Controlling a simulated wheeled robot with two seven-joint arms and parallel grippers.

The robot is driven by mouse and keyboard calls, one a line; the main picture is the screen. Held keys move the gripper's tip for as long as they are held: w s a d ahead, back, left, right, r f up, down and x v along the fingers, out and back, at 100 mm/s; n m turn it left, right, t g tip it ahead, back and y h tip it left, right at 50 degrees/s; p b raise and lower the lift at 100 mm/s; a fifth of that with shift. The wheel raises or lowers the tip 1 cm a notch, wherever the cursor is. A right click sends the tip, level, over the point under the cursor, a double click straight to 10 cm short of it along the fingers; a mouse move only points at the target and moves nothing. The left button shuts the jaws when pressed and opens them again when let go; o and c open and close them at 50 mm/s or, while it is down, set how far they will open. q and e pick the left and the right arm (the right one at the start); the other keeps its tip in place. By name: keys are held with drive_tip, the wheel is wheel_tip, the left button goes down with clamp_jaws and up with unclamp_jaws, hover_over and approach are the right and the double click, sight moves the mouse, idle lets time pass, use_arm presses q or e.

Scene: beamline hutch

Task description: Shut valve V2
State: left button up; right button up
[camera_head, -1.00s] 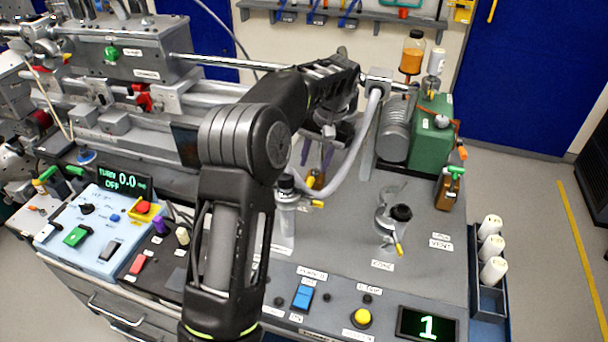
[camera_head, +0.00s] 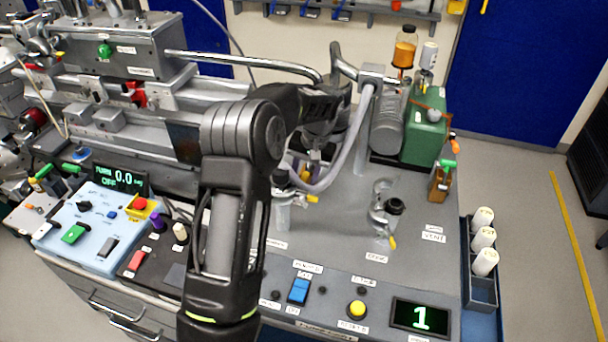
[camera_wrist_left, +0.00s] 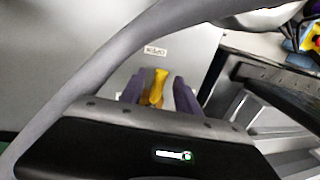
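A valve with a yellow handle stands on the grey bench beneath my left arm. Its grey post (camera_head: 284,214) shows in the head view, with its top partly covered by the arm and the hose. In the left wrist view the yellow handle (camera_wrist_left: 158,84) lies between the purple fingertips of my left gripper (camera_wrist_left: 158,94), with a small gap visible on each side. The same gripper (camera_head: 308,172) is mostly hidden in the head view. A second valve (camera_head: 384,212) with a yellow handle stands farther right, clear of the gripper. The valve labels are too small to read. My right gripper is out of view.
A grey hose (camera_head: 352,145) curves close beside my left gripper. A green pump (camera_head: 425,130) and an amber bottle (camera_head: 404,50) stand at the back right. A control panel with a blue switch (camera_head: 299,291) and a yellow button (camera_head: 357,308) lies in front.

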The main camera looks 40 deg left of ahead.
use_arm(q)
clamp_jaws()
idle(0.3)
idle(1.1)
